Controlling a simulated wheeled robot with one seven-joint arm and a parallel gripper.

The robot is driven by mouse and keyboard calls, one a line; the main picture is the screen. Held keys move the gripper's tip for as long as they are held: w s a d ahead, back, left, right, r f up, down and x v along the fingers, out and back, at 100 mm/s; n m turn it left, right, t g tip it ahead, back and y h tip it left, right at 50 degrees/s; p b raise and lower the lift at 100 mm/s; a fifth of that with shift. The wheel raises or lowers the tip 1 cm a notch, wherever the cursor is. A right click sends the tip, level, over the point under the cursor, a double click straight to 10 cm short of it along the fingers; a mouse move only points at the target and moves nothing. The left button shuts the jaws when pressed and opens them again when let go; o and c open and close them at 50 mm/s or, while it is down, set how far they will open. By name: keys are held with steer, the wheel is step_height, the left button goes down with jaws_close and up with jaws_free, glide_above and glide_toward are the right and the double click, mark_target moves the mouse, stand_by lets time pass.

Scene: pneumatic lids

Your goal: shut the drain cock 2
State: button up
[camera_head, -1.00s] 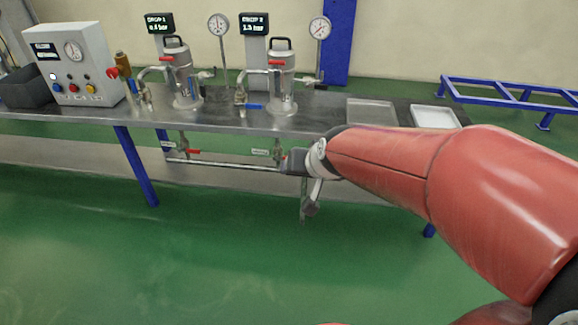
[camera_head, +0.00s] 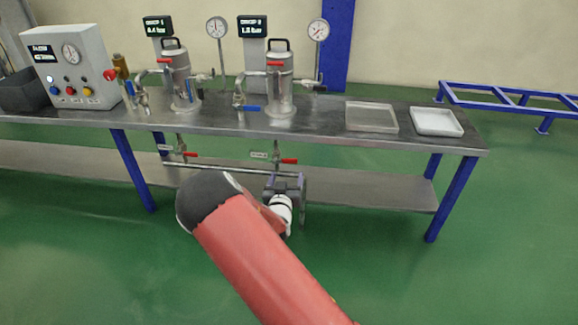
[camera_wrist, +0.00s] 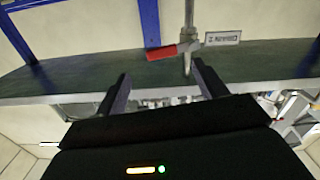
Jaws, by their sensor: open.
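Drain cock 2 (camera_head: 277,157) hangs under the bench on a short vertical pipe. Its red lever (camera_head: 289,161) points right, crosswise to the pipe. In the wrist view the picture looks turned over: the red lever (camera_wrist: 161,52) sticks out to the left of the pipe, and the label plate (camera_wrist: 222,38) is on the other side. My gripper (camera_head: 285,183) is just below and in front of the cock in the head view. In the wrist view my gripper (camera_wrist: 163,78) is open and empty, and the lever lies beyond the fingertips, roughly between them, apart from both.
Another red-levered drain cock (camera_head: 180,150) hangs to the left. A horizontal pipe (camera_head: 225,169) runs below both. The steel bench (camera_head: 320,125) is above, with a lower shelf (camera_head: 380,188) and blue legs (camera_head: 455,198). Two pots with blue-levered valves stand on top.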

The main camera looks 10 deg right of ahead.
mark_target(289, 162)
steer(key=x, duration=0.7)
steer(key=shift+w+d, duration=0.1)
steer(key=shift+w, duration=0.3)
steer(key=shift+c, duration=0.2)
steer(key=c, duration=1.3)
steer(key=f+m+b, duration=0.1)
steer(key=b, duration=0.3)
steer(key=shift+m, duration=0.3)
steer(key=shift+c, duration=0.2)
